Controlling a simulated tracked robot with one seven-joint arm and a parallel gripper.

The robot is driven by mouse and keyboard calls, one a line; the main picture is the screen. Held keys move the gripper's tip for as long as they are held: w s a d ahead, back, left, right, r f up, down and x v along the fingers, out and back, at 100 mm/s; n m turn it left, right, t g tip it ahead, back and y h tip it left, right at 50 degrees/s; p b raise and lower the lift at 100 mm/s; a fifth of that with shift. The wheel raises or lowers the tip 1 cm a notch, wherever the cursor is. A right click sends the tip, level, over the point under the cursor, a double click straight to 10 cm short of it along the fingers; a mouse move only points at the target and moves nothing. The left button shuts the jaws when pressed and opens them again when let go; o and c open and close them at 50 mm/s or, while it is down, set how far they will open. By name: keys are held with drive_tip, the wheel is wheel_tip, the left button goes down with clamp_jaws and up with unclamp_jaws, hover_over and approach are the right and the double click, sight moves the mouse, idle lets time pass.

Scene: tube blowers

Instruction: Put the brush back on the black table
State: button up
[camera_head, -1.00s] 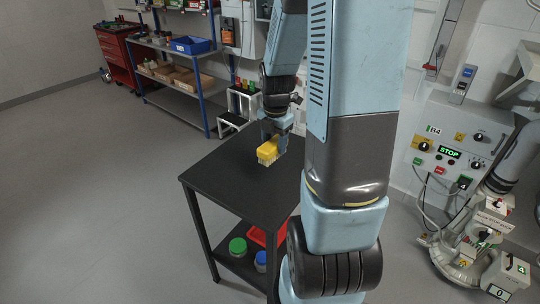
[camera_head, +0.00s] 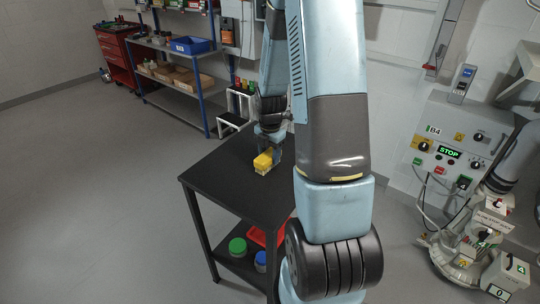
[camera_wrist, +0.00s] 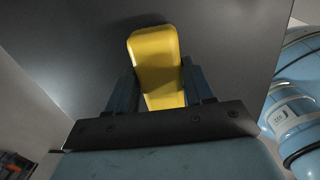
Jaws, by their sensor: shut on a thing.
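The yellow brush (camera_head: 263,162) is in my gripper (camera_head: 268,153), low over the black table (camera_head: 230,185) in the head view. Its pale bristles point down; I cannot tell whether they touch the tabletop. In the wrist view the yellow brush back (camera_wrist: 156,60) sits between the two blue fingers of my gripper (camera_wrist: 158,85), which are shut on it. The dark table surface (camera_wrist: 235,50) fills most of the background there. My arm hides the table's right part in the head view.
The tabletop around the brush looks clear. A control panel (camera_head: 445,150) stands at right, a blue shelf rack (camera_head: 175,75) at the back.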

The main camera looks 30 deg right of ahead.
sight(270, 154)
drive_tip(key=shift+f, duration=0.35)
drive_tip(key=shift+f, duration=0.1)
drive_tip(key=o, duration=1.4)
wheel_tip(270, 154, up, 12)
drive_tip(key=r, duration=0.1)
drive_tip(key=shift+s+a+r+m+t, duration=0.85)
drive_tip(key=shift+s+a+r+m, duration=1.25)
drive_tip(key=shift+s+r+m, duration=1.35)
drive_tip(key=shift+s+a+r+m+t, duration=0.8)
drive_tip(key=shift+s+a+r+m, duration=1.3)
drive_tip(key=shift+s+r+m, duration=1.3)
drive_tip(key=shift+s+a+r+m+t, duration=0.85)
drive_tip(key=shift+s+a+r+m, duration=1.55)
drive_tip(key=shift+s+m, duration=1.7)
